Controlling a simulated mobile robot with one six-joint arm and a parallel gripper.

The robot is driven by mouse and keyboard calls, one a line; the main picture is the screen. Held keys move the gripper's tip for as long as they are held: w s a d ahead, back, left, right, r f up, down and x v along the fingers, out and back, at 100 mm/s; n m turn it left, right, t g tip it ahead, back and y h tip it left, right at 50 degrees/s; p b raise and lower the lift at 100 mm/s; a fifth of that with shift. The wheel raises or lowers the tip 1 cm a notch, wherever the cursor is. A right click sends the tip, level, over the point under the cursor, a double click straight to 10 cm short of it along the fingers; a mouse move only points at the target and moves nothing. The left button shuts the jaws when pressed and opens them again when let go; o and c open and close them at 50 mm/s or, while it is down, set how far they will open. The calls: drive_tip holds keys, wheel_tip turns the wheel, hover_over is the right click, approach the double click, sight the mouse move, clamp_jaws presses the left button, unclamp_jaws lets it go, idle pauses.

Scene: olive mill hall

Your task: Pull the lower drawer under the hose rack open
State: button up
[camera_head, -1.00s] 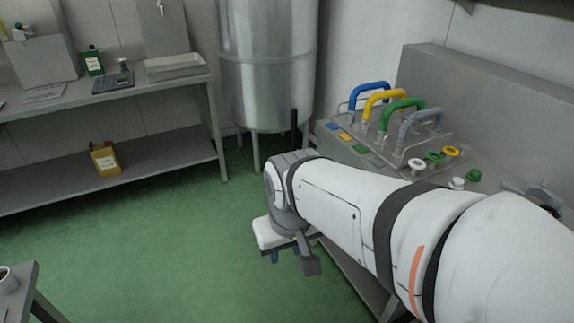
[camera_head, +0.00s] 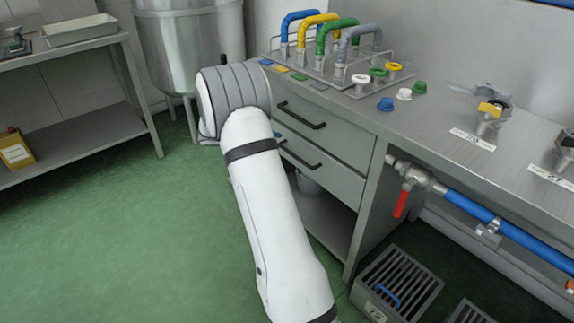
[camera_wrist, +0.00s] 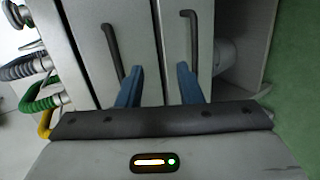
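The hose rack (camera_head: 335,70) stands on a steel bench, holding blue, yellow, green and grey hoses. Under it are two shut drawers, the upper (camera_head: 325,126) and the lower (camera_head: 330,176), each with a dark bar handle. The lower handle (camera_head: 300,158) is partly behind my arm in the head view. The wrist view is turned sideways: the upper handle (camera_wrist: 112,48) is left and the lower handle (camera_wrist: 193,35) right. My gripper (camera_wrist: 160,80) is open, its blue fingers apart, the right fingertip appearing beside the lower handle's end. I cannot tell whether they touch.
Below the drawers is an open shelf (camera_head: 325,225) with a grey bucket (camera_head: 308,185). A red-handled valve (camera_head: 402,200) and blue pipe (camera_head: 465,210) are to the right. Floor grates (camera_head: 395,285) lie at the lower right. Green floor is clear at left.

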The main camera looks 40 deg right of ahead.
sight(291, 153)
drive_tip(key=w+d+f+t+h+b, duration=0.1)
drive_tip(key=w+d+f+b, duration=0.15)
drive_tip(key=f, duration=0.25)
drive_tip(key=w+d+f+n+h+b, duration=0.1)
drive_tip(key=w+d+f, duration=0.15)
drive_tip(key=f, duration=0.25)
drive_tip(key=w+d+f+t+h+b, duration=0.1)
drive_tip(key=w+d+f, duration=0.15)
drive_tip(key=f, duration=0.25)
drive_tip(key=b+x, duration=0.1)
drive_tip(key=x, duration=0.5)
drive_tip(key=shift+d+b, duration=0.35)
drive_tip(key=shift+c, duration=0.3)
clamp_jaws()
drive_tip(key=shift+a, duration=0.15)
